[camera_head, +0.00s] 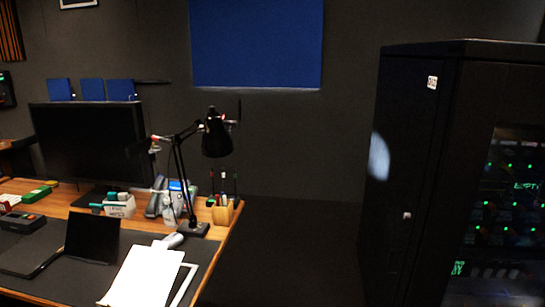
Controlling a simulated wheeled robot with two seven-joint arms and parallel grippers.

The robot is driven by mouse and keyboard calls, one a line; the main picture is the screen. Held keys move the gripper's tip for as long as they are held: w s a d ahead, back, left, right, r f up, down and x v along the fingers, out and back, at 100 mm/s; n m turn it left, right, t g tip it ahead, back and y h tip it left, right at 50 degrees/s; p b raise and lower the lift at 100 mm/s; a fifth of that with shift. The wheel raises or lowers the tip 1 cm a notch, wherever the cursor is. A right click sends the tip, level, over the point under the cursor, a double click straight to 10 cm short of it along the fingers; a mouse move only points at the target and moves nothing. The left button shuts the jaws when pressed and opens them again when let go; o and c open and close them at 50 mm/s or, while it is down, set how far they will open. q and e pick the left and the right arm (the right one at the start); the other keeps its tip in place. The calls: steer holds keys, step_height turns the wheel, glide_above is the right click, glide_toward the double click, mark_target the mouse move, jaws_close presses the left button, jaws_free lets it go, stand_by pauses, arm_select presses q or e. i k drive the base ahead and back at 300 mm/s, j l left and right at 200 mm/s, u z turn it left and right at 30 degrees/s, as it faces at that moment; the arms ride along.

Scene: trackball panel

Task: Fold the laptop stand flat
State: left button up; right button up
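A dark, hinged, laptop-like object stands on the black desk mat at the lower left. Its upright panel (92,238) is raised, and a flat dark part (25,257) lies to its left. I cannot tell for sure whether this is the laptop stand or a laptop; no other stand shows clearly. Neither of my grippers is in view.
The wooden desk (225,238) also bears a monitor (85,145), a black lamp (216,135), white papers (143,277), a wooden pen holder (223,215) and a dark boxy device (22,222). A black server rack (415,170) stands right. Dark floor (300,260) lies clear between.

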mark_target(148, 276)
steer(key=i+u, duration=0.1)
steer(key=u, duration=0.3)
steer(key=i+l+u, duration=0.1)
steer(key=u, duration=0.3)
steer(key=i+l+u, duration=0.1)
steer(key=u, duration=0.3)
steer(key=l+u, duration=0.15)
steer(key=u, duration=0.2)
steer(key=i+l+u, duration=0.15)
steer(key=l, duration=0.3)
steer(key=i+l+u, duration=0.2)
steer(key=l, duration=0.3)
steer(key=l+u, duration=0.15)
steer(key=l, duration=0.3)
steer(key=i+l+u, duration=0.15)
steer(key=l, duration=1.2)
steer(key=i, duration=0.45)
steer(key=k+l, duration=0.1)
steer(key=l, duration=0.2)
steer(key=k+l, duration=0.15)
steer(key=l, duration=0.2)
